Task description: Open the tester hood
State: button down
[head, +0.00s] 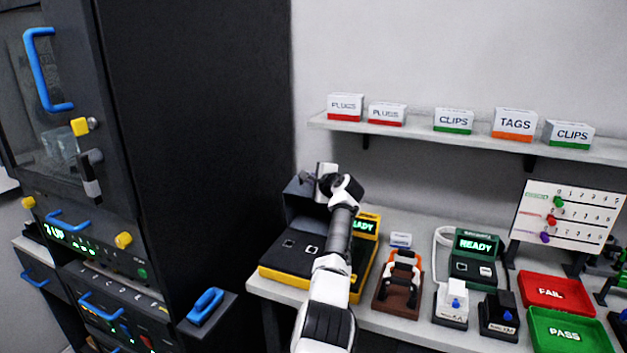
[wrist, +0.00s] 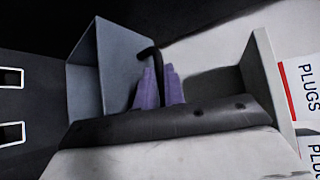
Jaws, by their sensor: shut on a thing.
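The tester (head: 285,262) is a black and yellow unit at the left end of the bench, with a green-lettered display partly hidden by my arm. Its dark grey hood (head: 298,198) stands raised at the back, and two square sockets show on the uncovered top. The hood also shows in the wrist view (wrist: 88,75), beside the black deck with its sockets. My gripper (head: 318,178) is at the hood's upper edge. In the wrist view its purple fingertips (wrist: 160,88) are shut on the thin black bent handle (wrist: 149,52) of the hood.
A tall black cabinet (head: 200,150) stands close on the left. A wall shelf (head: 470,138) with labelled boxes is above the bench. Right of the tester are a brown stand (head: 397,290), a green READY unit (head: 475,262), and red FAIL (head: 550,290) and green PASS (head: 568,332) trays.

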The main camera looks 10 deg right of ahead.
jog(key=c, duration=1.5)
grip_release()
jog(key=shift+a+r, duration=0.1)
jog(key=shift+r, duration=0.6)
jog(key=shift+s+f, duration=0.1)
jog(key=shift+f, duration=0.15)
jog(key=shift+s+d+b, duration=0.2)
jog(key=shift+s+b, duration=0.2)
jog(key=shift+s, duration=0.35)
jog(key=b+v, duration=0.4)
jog(key=v, duration=0.8)
jog(key=shift+s, duration=0.15)
